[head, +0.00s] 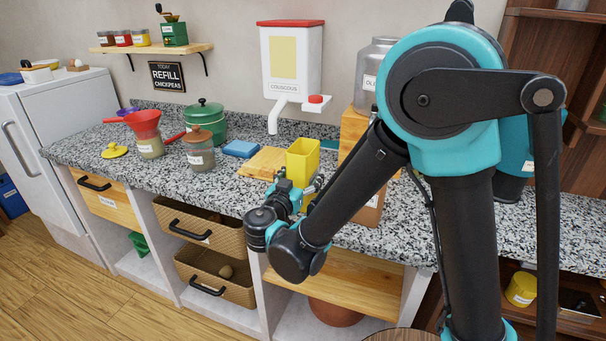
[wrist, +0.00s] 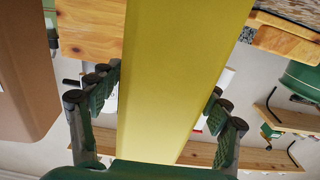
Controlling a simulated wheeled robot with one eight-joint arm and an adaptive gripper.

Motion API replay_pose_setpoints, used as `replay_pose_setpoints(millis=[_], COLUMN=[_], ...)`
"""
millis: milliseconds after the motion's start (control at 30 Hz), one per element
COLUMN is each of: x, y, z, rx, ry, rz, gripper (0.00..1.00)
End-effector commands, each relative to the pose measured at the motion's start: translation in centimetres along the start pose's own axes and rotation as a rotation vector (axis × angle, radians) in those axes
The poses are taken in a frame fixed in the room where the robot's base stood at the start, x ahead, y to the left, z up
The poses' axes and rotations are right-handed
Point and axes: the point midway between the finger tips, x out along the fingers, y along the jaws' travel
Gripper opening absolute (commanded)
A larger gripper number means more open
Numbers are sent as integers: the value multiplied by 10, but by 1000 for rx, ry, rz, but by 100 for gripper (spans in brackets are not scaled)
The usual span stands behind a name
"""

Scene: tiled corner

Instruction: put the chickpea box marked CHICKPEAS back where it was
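A yellow open-topped box (head: 302,160) stands upright at the counter's middle, beside the wooden board. It fills the middle of the wrist view (wrist: 175,70); no CHICKPEAS marking shows on its visible faces. My gripper (head: 296,190) reaches it from the front. In the wrist view the fingers (wrist: 164,85) lie against both sides of the yellow box, closed on it. Whether its base touches the counter is hidden behind my gripper.
A wooden board (head: 263,162) and blue cloth (head: 240,149) lie left of the box. A brown container (head: 371,208) stands close at right. The couscous dispenser (head: 290,60) hangs behind. A glass jar (head: 199,156) and green pot (head: 205,118) stand farther left.

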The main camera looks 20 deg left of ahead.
Motion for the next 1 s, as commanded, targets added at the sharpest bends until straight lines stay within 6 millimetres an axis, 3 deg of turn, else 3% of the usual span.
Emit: replay_pose_setpoints(millis=[367, 800, 1000], x=[-8, -90, -113], y=[-1, -1, -1], z=[-3, -3, -3], rx=[0, 0, 0], ry=[0, 0, 0], rz=[-2, -5, -2], gripper=[77, 77, 77])
